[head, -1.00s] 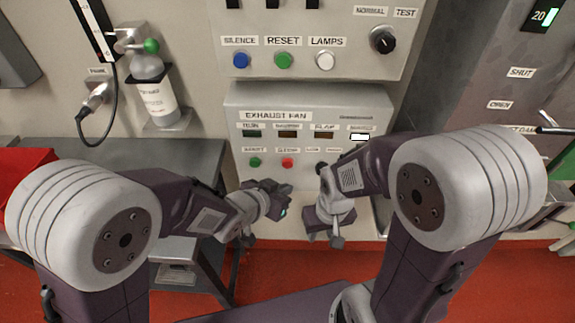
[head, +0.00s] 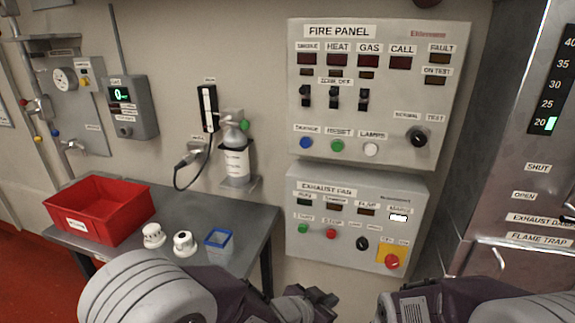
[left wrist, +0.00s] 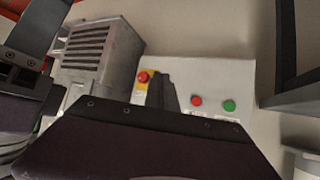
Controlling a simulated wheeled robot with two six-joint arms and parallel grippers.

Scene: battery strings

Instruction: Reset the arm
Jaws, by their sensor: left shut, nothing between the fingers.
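My left gripper (head: 312,300) is at the bottom middle of the head view, below the exhaust fan panel (head: 345,235), and apart from it as far as I can tell. It is shut and holds nothing. In the left wrist view, a dark part of my own arm covers much of the lower picture. My right arm comes in at the bottom right of the head view; its gripper is out of the picture. The left wrist view also shows the panel's red button (left wrist: 196,100) and green button (left wrist: 230,105).
The fire panel (head: 455,95) is on the wall above. A bottle (head: 236,160) hangs on the wall. A metal cabinet (head: 510,150) stands at right.

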